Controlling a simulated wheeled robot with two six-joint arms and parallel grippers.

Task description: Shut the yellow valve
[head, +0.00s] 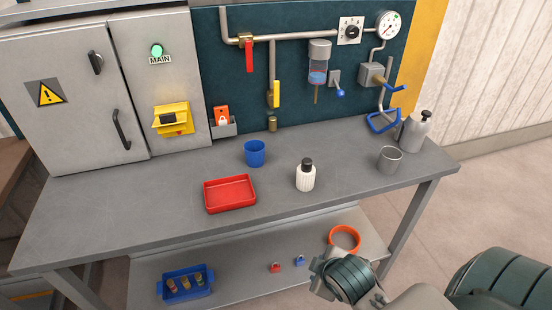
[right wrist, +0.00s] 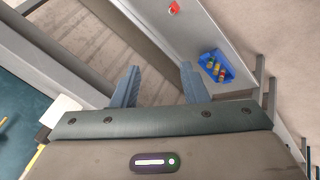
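The yellow valve (head: 274,94) is on the dark teal back panel in the head view. Its yellow lever hangs straight down, in line with the vertical pipe it sits on. A brass end piece (head: 272,124) is below it. My right gripper (head: 322,274) is low at the front of the bench, well below and to the right of the valve, and touches nothing I can see. In the right wrist view its two fingers (right wrist: 159,84) are apart with nothing between them. My left gripper is in neither view.
A red-handled valve (head: 249,56) is left of the yellow one. A blue cup (head: 254,153), red tray (head: 230,194), white bottle (head: 306,175) and grey mug (head: 389,159) stand on the bench (head: 130,220). The lower shelf holds a blue bin (head: 185,285) and an orange ring (head: 345,238).

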